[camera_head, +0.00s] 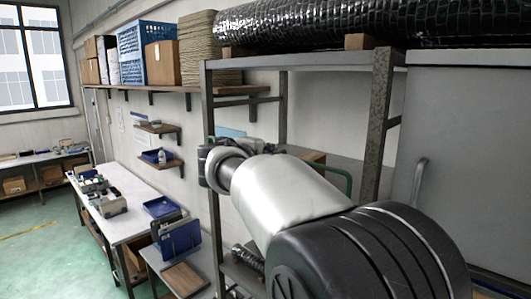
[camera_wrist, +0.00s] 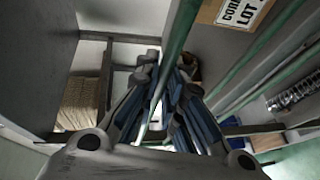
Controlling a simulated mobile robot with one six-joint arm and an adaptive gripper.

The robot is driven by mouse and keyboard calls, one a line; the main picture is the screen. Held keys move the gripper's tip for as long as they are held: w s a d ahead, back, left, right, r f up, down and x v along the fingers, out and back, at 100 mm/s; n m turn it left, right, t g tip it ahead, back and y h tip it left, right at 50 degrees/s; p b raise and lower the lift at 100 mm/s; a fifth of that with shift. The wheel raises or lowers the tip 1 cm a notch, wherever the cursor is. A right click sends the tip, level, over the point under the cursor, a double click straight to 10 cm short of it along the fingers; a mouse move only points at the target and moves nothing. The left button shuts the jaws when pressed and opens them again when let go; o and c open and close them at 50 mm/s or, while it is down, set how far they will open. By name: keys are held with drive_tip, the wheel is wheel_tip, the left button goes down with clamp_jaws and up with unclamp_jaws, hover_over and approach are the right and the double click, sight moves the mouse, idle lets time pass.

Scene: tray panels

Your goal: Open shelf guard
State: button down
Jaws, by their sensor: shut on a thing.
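The shelf guard seems to be a green tubular bar (camera_wrist: 181,35), which runs down the wrist view from the top edge to between my fingers. In the head view a short curved piece of green tube (camera_head: 338,174) shows behind my arm, at the metal rack (camera_head: 381,100). My gripper (camera_wrist: 165,80) is shut on the green bar, with blue-grey finger links on both sides of it. In the head view my own arm hides most of the gripper and of the guard. I cannot tell how far the guard is swung.
A cardboard box with a printed label (camera_wrist: 240,12) sits close at the wrist view's upper right. A grey cabinet (camera_head: 465,150) with a handle stands right of the rack. A black roll (camera_head: 400,20) lies on top. A workbench (camera_head: 125,215) stands left; green floor is clear.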

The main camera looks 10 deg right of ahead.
drive_tip(key=shift+a+f+b, duration=0.1)
drive_tip(key=shift+f+b, duration=0.1)
drive_tip(key=shift+b, duration=0.55)
drive_tip(key=s+a+f+n+t+h+b, duration=0.2)
drive_tip(key=s+a+f+t+b, duration=0.4)
drive_tip(key=b, duration=2.8)
drive_tip(key=shift+s+a+f+n+h, duration=0.4)
drive_tip(key=shift+s+a+f+n, duration=0.25)
drive_tip(key=shift+a+f, duration=1)
drive_tip(key=shift+a+r, duration=0.2)
drive_tip(key=shift+a, duration=0.05)
